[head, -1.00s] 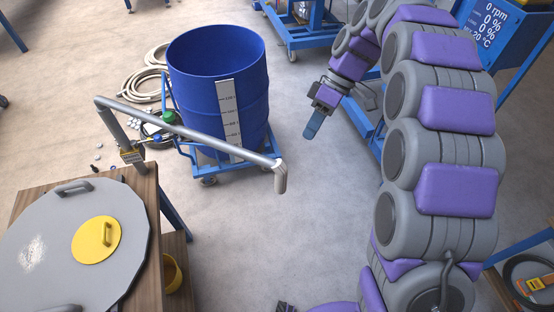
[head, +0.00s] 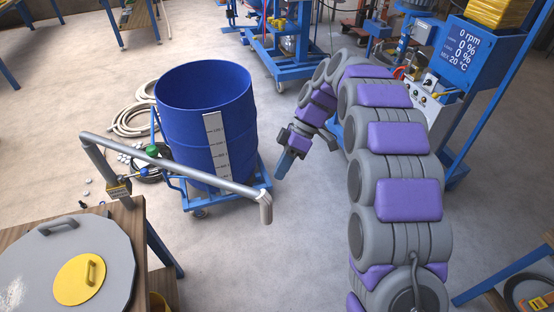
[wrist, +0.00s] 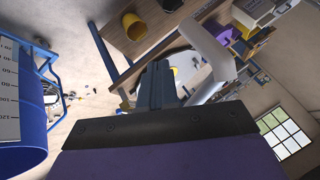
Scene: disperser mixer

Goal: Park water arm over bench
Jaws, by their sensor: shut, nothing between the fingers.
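The water arm (head: 175,163) is a grey pipe on a post at the bench corner. It reaches out past the bench edge, in front of the blue drum, and ends in a down-turned spout (head: 265,207). The bench (head: 139,222) is at the lower left, with a wooden top. My gripper (head: 281,171) is shut and empty, pointing down just to the upper right of the spout, seemingly apart from it. In the wrist view my shut fingers (wrist: 157,84) show beside the pale spout end (wrist: 208,52), with the bench (wrist: 152,28) beyond.
The blue drum (head: 190,130) stands on a blue wheeled frame behind the pipe. A large grey lid (head: 50,270) with a yellow hatch (head: 80,282) covers much of the bench top. Coiled hoses (head: 127,118) lie on the floor at left. Floor right of the spout is clear.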

